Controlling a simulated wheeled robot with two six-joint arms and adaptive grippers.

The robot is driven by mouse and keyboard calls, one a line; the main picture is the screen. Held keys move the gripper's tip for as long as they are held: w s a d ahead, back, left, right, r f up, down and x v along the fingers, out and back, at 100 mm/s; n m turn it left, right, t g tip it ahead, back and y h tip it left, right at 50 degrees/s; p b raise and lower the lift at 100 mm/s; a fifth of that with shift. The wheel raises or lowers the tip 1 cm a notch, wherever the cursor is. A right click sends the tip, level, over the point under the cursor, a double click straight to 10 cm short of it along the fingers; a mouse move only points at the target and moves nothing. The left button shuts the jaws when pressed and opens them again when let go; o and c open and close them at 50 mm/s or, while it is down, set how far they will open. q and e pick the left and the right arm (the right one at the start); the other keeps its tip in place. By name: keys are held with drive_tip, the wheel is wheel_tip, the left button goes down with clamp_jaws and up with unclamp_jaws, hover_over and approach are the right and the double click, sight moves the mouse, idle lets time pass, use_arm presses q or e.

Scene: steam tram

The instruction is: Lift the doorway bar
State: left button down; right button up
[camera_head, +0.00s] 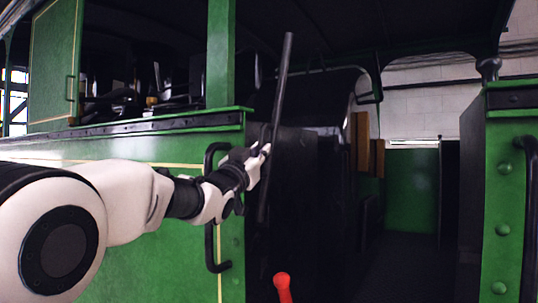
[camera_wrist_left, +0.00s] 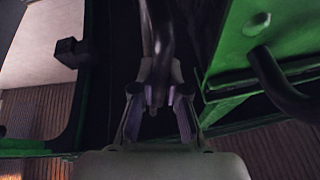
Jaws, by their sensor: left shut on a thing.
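The doorway bar (camera_head: 283,80) is a long dark rod. It stands nearly upright, its top leaning slightly right, at the left side of the doorway in the head view. My left gripper (camera_head: 264,152) reaches in from the left and is shut on the bar around its middle. In the left wrist view the bar (camera_wrist_left: 158,35) runs down between the two fingers (camera_wrist_left: 160,108). The bar's lower end is hard to make out against the dark interior. My right gripper is not in view.
A black grab handle (camera_head: 210,245) is on the green side panel (camera_head: 150,150), close beside my left wrist. A green post (camera_head: 503,190) with another handle (camera_head: 529,220) bounds the doorway on the right. A red knob (camera_head: 282,281) shows low in front. The doorway between is open.

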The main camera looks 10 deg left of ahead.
use_arm(q)
drive_tip(key=shift+w+a+f+n+y, duration=0.1)
drive_tip(key=shift+w+a+n+y, duration=0.15)
drive_tip(key=shift+a+n+y, duration=0.3)
drive_tip(key=shift+f, duration=0.1)
drive_tip(key=c, duration=1.2)
unclamp_jaws()
drive_tip(key=shift+a, duration=0.1)
drive_tip(key=shift+s, duration=0.1)
drive_tip(key=v, duration=1.1)
drive_tip(key=shift+s+a+f, duration=0.15)
drive_tip(key=shift+s+f, duration=0.05)
drive_tip(key=shift+s, duration=0.1)
drive_tip(key=shift+w, duration=0.1)
